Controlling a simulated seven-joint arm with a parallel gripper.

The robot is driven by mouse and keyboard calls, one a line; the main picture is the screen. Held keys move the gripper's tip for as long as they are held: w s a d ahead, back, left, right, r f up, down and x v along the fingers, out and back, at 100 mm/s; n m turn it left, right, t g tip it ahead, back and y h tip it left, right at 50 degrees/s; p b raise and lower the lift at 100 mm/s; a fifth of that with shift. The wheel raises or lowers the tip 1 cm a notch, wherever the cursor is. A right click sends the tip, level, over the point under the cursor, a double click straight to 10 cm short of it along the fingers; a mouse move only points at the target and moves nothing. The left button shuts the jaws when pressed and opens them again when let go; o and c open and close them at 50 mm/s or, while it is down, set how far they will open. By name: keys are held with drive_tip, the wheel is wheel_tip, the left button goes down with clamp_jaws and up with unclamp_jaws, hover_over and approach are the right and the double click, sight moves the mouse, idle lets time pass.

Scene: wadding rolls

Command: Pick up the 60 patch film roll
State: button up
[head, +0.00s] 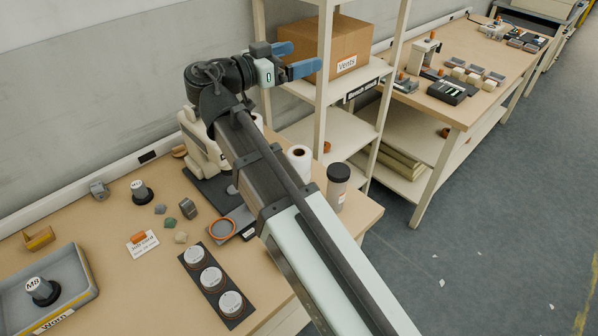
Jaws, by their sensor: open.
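A white roll (299,152) with a dark centre hole stands on the near bench, to the right of my forearm. Another pale roll (257,119) shows partly behind my arm. I can read no "60" or "patch" label on either, so I cannot tell which one is the 60 patch film roll. My gripper (306,57), with blue fingers, is open and empty. It is raised above the bench, in front of the shelf and its cardboard box in this view.
A dark-lidded jar (338,182) stands right of the white roll, near the bench end. A shelf rack (325,75) holds a "Vents" box (344,48). A dark strip of round tins (211,283) and a grey tray (72,290) lie in front. A second bench (437,119) stands beyond.

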sight(305, 155)
wheel_tip(305, 155, down, 26)
wheel_tip(305, 155, down, 3)
drive_tip(key=shift+f, duration=0.1)
drive_tip(key=shift+x, duration=1.1)
drive_tip(key=shift+w+d, duration=0.2)
drive_tip(key=shift+d, duration=0.15)
drive_tip(key=c, duration=1.8)
